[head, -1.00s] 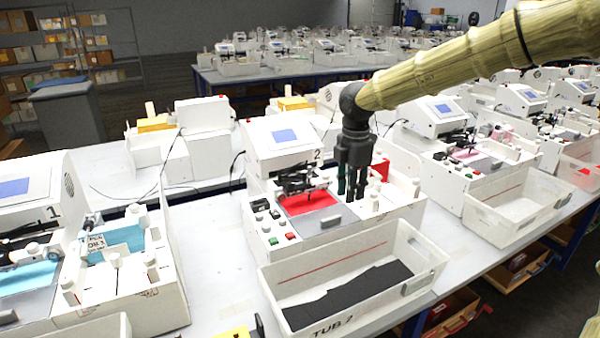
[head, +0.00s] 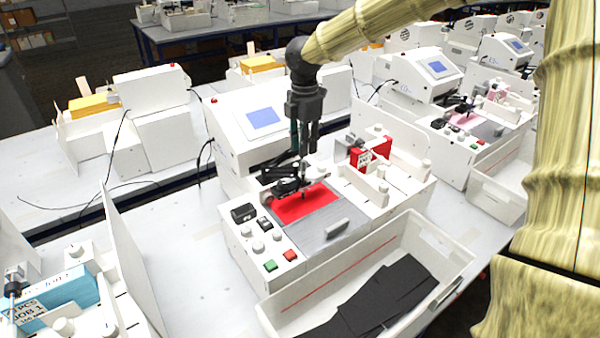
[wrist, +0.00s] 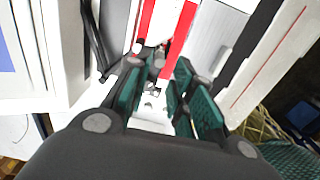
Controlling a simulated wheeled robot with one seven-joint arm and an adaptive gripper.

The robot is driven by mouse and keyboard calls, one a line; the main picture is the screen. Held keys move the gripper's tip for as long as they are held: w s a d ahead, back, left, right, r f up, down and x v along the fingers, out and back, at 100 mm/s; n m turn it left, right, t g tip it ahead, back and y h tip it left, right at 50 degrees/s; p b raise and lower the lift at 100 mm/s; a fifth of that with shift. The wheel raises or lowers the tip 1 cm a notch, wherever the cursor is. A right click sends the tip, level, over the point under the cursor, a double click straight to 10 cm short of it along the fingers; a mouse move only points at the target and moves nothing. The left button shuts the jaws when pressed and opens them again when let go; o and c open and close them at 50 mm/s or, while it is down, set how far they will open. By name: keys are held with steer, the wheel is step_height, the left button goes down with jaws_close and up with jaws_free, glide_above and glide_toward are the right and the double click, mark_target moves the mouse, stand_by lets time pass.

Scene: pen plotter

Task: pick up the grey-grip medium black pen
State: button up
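The plotter (head: 250,190) stands in the middle of the head view, with a dark pen carriage (head: 285,187) over a red sheet (head: 305,206). I cannot single out the grey-grip medium black pen; a thin dark upright shape at the carriage is too small to identify. My gripper (head: 303,153) points down just above and behind the carriage and partly overlaps it in view. In the wrist view, the teal-padded fingers of my gripper (wrist: 163,105) are apart, with no pen visible between them. The red sheet shows beyond them (wrist: 185,45).
A white tub (head: 440,248) with black sheets (head: 385,292) stands in front of the plotter. A red box (head: 370,153) and white posts are at its right. Other plotters stand left and right. Bare table (head: 185,250) shows to the left.

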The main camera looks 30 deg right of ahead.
mark_target(304, 160)
step_height(304, 160, down, 3)
steer(key=shift+w+d+f+p, duration=0.1)
steer(key=shift+d+f+p, duration=0.05)
steer(key=shift+p, duration=0.2)
steer(key=shift+s+f+p, duration=0.2)
steer(key=shift+f+p, duration=0.15)
steer(key=shift+p, duration=0.1)
steer(key=f, duration=0.1)
steer(key=f+p, duration=0.1)
steer(key=f, duration=0.1)
steer(key=shift+w+a, duration=0.15)
steer(key=shift+a, duration=0.05)
steer(key=shift+f+p, duration=0.4)
steer(key=shift+f, duration=0.3)
jaws_close()
